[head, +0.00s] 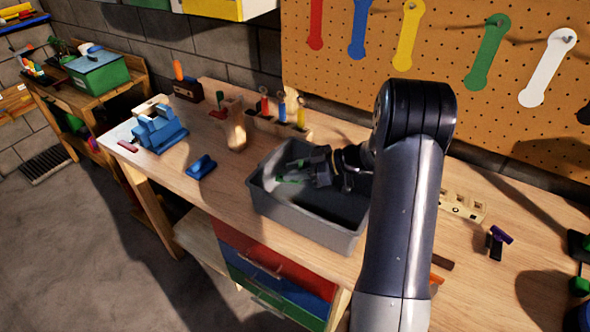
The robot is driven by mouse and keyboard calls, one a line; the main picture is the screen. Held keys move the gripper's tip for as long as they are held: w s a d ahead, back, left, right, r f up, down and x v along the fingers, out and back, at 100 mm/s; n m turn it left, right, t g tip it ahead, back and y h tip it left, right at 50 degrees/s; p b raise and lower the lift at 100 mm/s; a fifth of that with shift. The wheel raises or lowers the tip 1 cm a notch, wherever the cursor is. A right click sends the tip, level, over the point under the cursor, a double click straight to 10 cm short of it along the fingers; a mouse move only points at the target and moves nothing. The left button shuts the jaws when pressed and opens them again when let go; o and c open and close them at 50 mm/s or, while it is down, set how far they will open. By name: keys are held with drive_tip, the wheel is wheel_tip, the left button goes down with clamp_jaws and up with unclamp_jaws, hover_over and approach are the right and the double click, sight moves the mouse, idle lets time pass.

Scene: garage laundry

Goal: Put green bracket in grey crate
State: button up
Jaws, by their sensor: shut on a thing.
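The grey crate (307,221) stands on the wooden workbench in the head view, its open top facing up. My gripper (298,170) is over the left part of the crate, coming in from the right. It is shut on the green bracket (291,179), which shows as small green pieces at the fingertips. Whether the bracket touches the crate floor I cannot tell. My arm hides the crate's right side.
A blue vise (158,130) and a blue block (201,166) lie left of the crate on the bench (225,187). A holder with colored tools (279,125) stands behind it. A pegboard (450,65) rises at the back. Small parts (497,240) lie at right.

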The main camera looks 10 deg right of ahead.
drive_tip(key=shift+f, duration=0.6)
drive_tip(key=o, duration=1.1)
drive_tip(key=shift+c, duration=0.2)
drive_tip(key=shift+r, duration=0.2)
drive_tip(key=b+v, duration=0.1)
drive_tip(key=v, duration=0.6)
drive_tip(key=shift+s+d+r, duration=0.15)
drive_tip(key=shift+d+r, duration=0.05)
drive_tip(key=shift+r, duration=0.35)
